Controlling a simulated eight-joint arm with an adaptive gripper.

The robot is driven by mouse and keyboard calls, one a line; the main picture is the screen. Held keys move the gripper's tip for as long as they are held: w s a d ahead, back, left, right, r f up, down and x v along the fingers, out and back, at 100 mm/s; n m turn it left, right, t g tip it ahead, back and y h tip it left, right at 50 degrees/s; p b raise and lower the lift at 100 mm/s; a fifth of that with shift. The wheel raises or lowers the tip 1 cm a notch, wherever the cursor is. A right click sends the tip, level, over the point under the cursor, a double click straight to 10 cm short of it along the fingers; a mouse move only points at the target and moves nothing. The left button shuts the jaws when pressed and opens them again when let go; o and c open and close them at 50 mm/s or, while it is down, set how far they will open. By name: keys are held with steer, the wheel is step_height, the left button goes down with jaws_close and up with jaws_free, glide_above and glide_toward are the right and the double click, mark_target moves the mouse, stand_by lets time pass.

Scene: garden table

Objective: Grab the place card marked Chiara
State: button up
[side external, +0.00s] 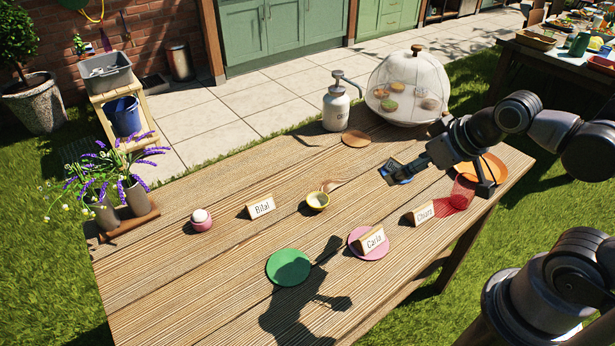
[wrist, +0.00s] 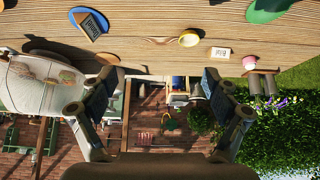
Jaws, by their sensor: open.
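The place card marked Chiara (side external: 423,214) is a small tan tent card. It stands upright on the wooden table near its front right edge, just left of a red translucent cup (side external: 463,191).
A card marked Carla (side external: 372,240) stands on a pink disc left of Chiara. A card marked Bilal (side external: 261,207), a yellow bowl (side external: 318,201) and a green disc (side external: 288,267) are farther left. A mesh dome (side external: 410,85) and a white pump bottle (side external: 336,108) stand at the back.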

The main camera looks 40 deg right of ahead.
steer(key=shift+o, duration=0.2)
steer(key=m+g, duration=0.1)
steer(key=g, duration=0.6)
glide_above(420, 211)
steer(key=w+d, duration=0.1)
steer(key=d, duration=0.1)
step_height(420, 211, down, 7)
steer(key=shift+a+f, duration=0.15)
steer(key=shift+f, duration=2.3)
steer(key=shift+a+f, duration=0.15)
steer(key=shift+f, duration=2.75)
steer(key=c, duration=1.1)
